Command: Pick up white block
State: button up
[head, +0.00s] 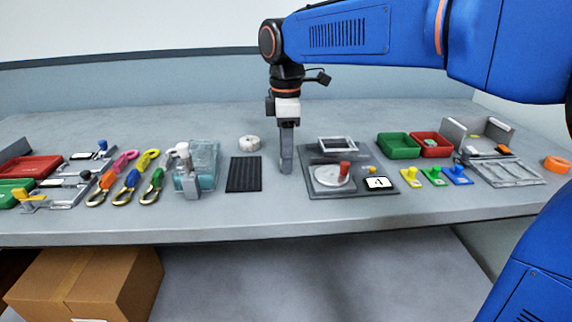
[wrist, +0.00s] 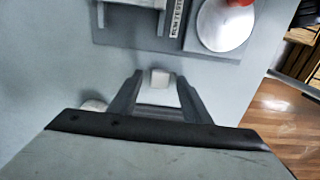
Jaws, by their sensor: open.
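My gripper (head: 286,168) points straight down over the grey table, between a black ribbed mat and a grey fixture board. In the wrist view my gripper (wrist: 158,88) is open, with one finger on each side of a small white block (wrist: 159,79). The block lies between the fingertips, with a gap on both sides. I cannot tell how far the fingertips are above the table. In the head view the block does not show; the fingers seem to hide it.
The fixture board (head: 355,155) with a red-knobbed disc (head: 331,176) stands close on the right. The black mat (head: 244,174) and a white roll (head: 249,143) are on the left. Green (head: 398,145) and red trays (head: 431,144) stand further right. The table's front edge is near.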

jog(key=shift+f, duration=0.2)
grip_shut()
